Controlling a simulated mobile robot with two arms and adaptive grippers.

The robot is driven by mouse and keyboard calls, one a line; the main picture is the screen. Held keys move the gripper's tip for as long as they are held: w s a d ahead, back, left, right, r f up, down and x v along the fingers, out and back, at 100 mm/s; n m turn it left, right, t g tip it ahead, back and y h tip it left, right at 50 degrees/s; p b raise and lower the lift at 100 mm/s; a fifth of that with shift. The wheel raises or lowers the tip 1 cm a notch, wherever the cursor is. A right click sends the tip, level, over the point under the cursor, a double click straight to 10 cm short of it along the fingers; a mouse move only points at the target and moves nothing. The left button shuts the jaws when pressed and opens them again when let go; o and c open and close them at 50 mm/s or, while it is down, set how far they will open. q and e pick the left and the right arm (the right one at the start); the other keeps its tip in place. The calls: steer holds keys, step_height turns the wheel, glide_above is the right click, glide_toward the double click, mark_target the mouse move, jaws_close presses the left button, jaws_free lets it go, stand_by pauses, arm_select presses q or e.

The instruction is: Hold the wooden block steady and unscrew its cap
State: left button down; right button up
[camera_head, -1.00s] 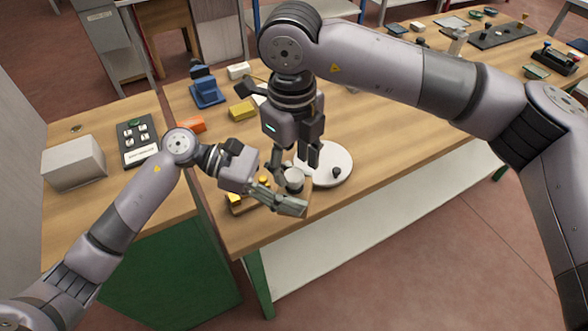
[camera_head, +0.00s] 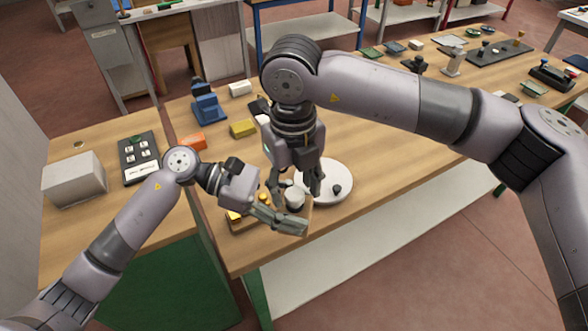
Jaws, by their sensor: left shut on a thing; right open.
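The wooden block (camera_head: 241,227) lies near the front edge of the bench, left of a white round disc. A pale grey round cap (camera_head: 294,199) stands on the block's right part. My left gripper (camera_head: 283,215) comes in low from the left and is shut on the block, its fingers hiding much of it. My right gripper (camera_head: 294,188) points down from above with its fingers open, on either side of the cap or just above it. Whether the fingers touch the cap cannot be told.
The white disc (camera_head: 335,174) with a dark knob is close behind the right gripper. A yellow block (camera_head: 242,128), an orange block (camera_head: 192,142) and a blue device (camera_head: 207,108) stand farther back. A grey box (camera_head: 74,178) is at left.

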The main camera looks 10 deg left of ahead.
steer(key=shift+f, duration=0.8)
steer(key=shift+c, duration=0.3)
jaws_close()
steer(key=shift+n, duration=1.7)
steer(key=shift+o, duration=0.6)
jaws_free()
steer(key=shift+s, duration=0.1)
